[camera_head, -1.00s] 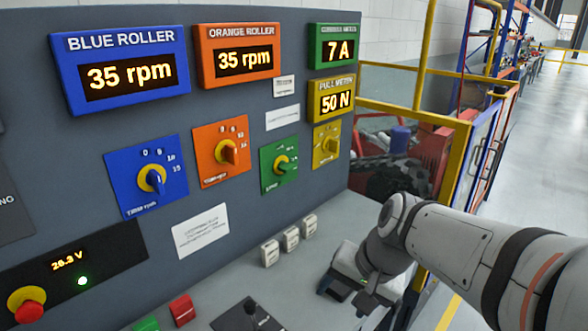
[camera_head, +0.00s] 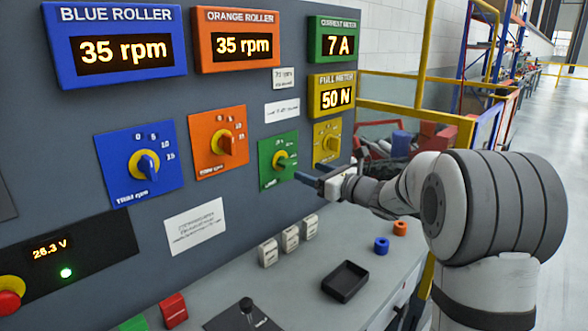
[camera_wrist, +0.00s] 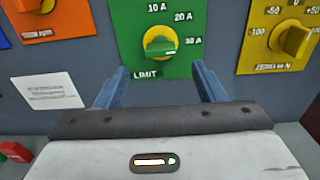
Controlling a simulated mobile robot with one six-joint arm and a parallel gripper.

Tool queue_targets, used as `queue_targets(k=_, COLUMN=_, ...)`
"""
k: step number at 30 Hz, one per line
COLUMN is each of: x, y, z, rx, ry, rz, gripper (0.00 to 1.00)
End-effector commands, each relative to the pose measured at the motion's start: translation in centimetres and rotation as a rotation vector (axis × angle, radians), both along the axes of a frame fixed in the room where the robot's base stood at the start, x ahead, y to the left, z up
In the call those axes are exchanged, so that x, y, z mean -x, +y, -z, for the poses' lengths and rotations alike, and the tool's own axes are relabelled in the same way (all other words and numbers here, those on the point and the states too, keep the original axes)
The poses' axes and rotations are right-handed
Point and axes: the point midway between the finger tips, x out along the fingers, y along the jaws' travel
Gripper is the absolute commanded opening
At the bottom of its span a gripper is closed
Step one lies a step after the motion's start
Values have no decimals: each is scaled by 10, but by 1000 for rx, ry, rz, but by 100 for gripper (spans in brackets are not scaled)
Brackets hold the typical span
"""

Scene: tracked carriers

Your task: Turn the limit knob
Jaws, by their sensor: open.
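The limit knob (camera_wrist: 160,48) is a green handle on a yellow collar, set in a green plate (camera_wrist: 130,20) marked 10 A, 20 A, 30 A and LIMIT. In the wrist view its handle lies nearly level, its right end toward the 30 A mark. It also shows in the head view (camera_head: 283,160). My gripper (camera_wrist: 158,80) is open, with its two blue fingers below the knob, one to each side. I see no contact with the knob. In the head view my gripper (camera_head: 308,180) is at the plate's lower right.
A yellow knob (camera_head: 328,143) sits close right of the limit knob, an orange one (camera_head: 226,143) to its left. White switches (camera_head: 290,238), a black tray (camera_head: 345,281) and blue and orange rings (camera_head: 382,245) are on the desk below.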

Motion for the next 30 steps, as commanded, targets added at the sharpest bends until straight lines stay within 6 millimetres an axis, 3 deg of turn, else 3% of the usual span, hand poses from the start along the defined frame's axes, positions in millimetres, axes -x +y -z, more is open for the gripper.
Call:
queue_targets(k=15, x=-50, y=49, z=-1, rx=-5, ry=-1, rz=3, gripper=64)
queue_targets(k=26, x=-54, y=52, z=-1, rx=-4, ry=0, rz=5, gripper=64)
queue_targets(k=30, x=-54, y=52, z=-1, rx=-4, ry=0, rz=5, gripper=52)
